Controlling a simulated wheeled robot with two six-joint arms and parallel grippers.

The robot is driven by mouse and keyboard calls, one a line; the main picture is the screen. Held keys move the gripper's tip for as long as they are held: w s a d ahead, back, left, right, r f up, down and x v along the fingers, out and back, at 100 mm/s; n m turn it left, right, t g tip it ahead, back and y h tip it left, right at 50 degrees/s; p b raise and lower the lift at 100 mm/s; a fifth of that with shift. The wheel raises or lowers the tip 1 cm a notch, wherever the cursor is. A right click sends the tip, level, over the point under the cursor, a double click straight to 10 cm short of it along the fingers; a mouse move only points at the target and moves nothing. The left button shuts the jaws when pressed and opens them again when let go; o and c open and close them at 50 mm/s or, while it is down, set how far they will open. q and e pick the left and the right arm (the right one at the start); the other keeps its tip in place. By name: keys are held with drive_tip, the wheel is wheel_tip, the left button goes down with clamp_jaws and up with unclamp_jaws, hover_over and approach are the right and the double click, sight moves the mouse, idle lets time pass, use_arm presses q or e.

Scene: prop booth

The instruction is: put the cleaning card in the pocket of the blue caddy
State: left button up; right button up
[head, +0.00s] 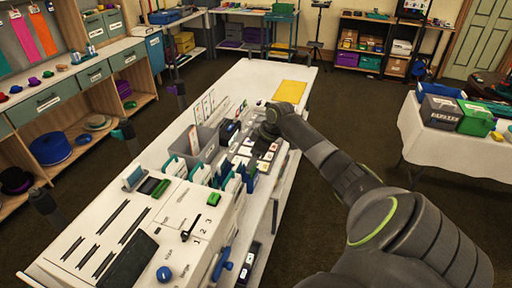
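My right arm reaches in from the right over the long white counter (225,110). My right gripper (264,137) is low over the counter's middle, above or beside small dark and white flat items. Its fingers are too small and dark to tell whether they are open or shut, or whether they hold anything. A group of blue and teal upright pieces (238,179) stands at the counter's right edge, nearer than the gripper; it may be the blue caddy, but its pocket cannot be made out. I cannot pick out the cleaning card. My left gripper is not in view.
A grey bin (194,147) with white cards stands left of the gripper. A green block (214,199) and a blue knob (164,274) are on the near counter. A yellow sheet (290,91) lies at the far end. A white-clothed table (440,150) with boxes stands right.

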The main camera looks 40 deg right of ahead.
drive_tip(key=shift+r, duration=0.1)
drive_tip(key=b+v, duration=0.3)
drive_tip(key=v, duration=1.4)
